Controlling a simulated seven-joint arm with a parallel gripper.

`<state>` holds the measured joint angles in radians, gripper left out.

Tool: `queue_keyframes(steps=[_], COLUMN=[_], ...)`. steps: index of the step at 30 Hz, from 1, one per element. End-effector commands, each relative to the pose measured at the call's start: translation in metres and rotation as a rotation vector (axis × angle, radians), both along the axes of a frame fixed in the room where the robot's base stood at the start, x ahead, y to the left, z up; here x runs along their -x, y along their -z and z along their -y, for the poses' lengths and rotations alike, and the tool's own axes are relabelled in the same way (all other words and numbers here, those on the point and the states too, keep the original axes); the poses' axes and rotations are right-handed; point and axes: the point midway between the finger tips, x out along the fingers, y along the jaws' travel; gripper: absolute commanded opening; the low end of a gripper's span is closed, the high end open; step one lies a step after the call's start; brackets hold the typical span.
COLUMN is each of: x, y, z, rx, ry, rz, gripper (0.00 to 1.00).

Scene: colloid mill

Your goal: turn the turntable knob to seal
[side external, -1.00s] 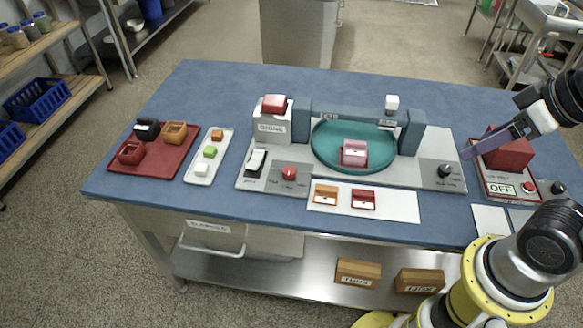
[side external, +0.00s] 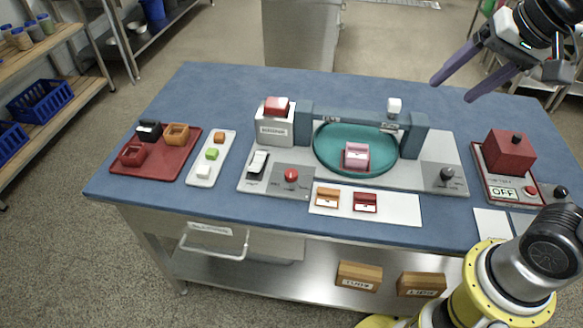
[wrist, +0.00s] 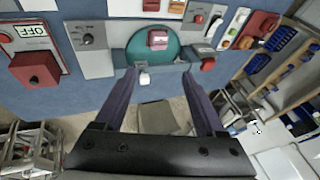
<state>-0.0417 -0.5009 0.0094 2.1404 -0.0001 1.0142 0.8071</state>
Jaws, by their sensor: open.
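A round teal turntable (side external: 330,165) carries a pink block (side external: 356,155) near its front edge; both also show upside down in the wrist view. A red knob (side external: 291,174) sits on a grey plate left of the turntable. A black knob (side external: 446,174) sits on a grey plate to its right and also shows in the wrist view (wrist: 87,39). The small labels around both knobs are too blurred to read, so I cannot tell which is the turntable knob. My gripper (side external: 452,90) is open and empty, high above the table's back right, clear of both knobs.
A blue-grey bar (side external: 350,115) spans the turntable's back, with a white-capped post (side external: 393,105). A red box (side external: 509,155) stands by an OFF sign at right. A white box with a red top (side external: 275,128) stands at back left. The table's back strip is clear.

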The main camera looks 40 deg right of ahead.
Motion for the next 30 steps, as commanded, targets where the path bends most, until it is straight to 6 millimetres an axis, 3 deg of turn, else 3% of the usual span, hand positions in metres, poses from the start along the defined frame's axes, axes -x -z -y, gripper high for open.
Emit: queue_keyframes(steps=[4,8,14,18,24,30], x=[-0.056,-0.105,-0.175,-0.215,-0.244,-0.242], y=[-0.010,-0.005,0.028,0.069,0.134,0.174], z=[-0.015,-0.033,-0.069,-0.098,-0.134,-0.148], rx=[-0.092,-0.149,-0.189,-0.179,-0.125,-0.082], ry=[0.157,0.278,0.414,0.459,0.431,0.411], rz=[-0.069,-0.133,-0.236,-0.311,-0.407,-0.473], gripper=[0.72,0.72,0.72,0.72,0.72,0.72])
